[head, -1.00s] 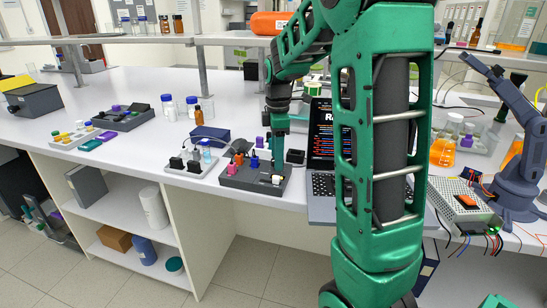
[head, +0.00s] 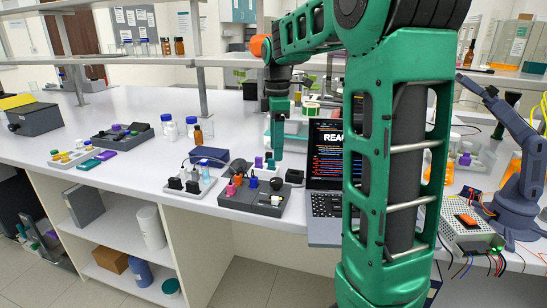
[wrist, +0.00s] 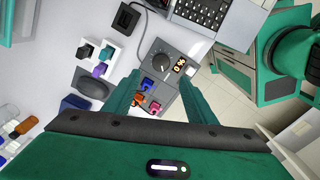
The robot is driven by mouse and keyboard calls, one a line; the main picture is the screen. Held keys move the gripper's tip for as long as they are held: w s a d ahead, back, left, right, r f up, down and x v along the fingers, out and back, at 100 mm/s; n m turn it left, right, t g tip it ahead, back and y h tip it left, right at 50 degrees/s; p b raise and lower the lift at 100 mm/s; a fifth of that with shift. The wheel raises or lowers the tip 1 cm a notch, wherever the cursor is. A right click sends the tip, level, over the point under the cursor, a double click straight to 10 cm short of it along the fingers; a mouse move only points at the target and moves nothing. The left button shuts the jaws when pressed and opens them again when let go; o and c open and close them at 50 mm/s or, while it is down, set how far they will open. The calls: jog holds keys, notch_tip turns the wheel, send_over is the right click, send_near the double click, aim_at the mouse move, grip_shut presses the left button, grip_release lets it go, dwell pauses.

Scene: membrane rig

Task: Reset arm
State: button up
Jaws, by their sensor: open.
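My green arm crosses the head view, and my gripper (head: 277,158) points down above the back of a dark grey control box (head: 236,200). In the wrist view my gripper (wrist: 162,78) is open, its two green fingers spread apart with nothing held between them. The gap between fingertips and box is hard to judge.
An open laptop (head: 325,205) stands right of the box. A small dark blue robot arm (head: 522,180) and a power supply (head: 470,232) are at the right.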

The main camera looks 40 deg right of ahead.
jog(key=shift+r, duration=0.2)
jog(key=shift+s, duration=0.1)
dwell(0.4)
jog(key=s+a+f+m, duration=0.1)
jog(key=s+f+m, duration=0.3)
jog(key=s, duration=0.5)
jog(key=s+a+f+m, duration=0.1)
jog(key=s+f+m, duration=0.2)
jog(key=s+m, duration=0.5)
jog(key=s+a+f+m, duration=0.2)
jog(key=s+f+m, duration=0.2)
jog(key=s, duration=0.8)
jog(key=m, duration=0.2)
jog(key=shift+f+m, duration=0.3)
jog(key=shift+f, duration=0.05)
jog(key=shift+a, duration=0.1)
jog(key=shift+w+f, duration=0.25)
jog(key=shift+w, duration=0.35)
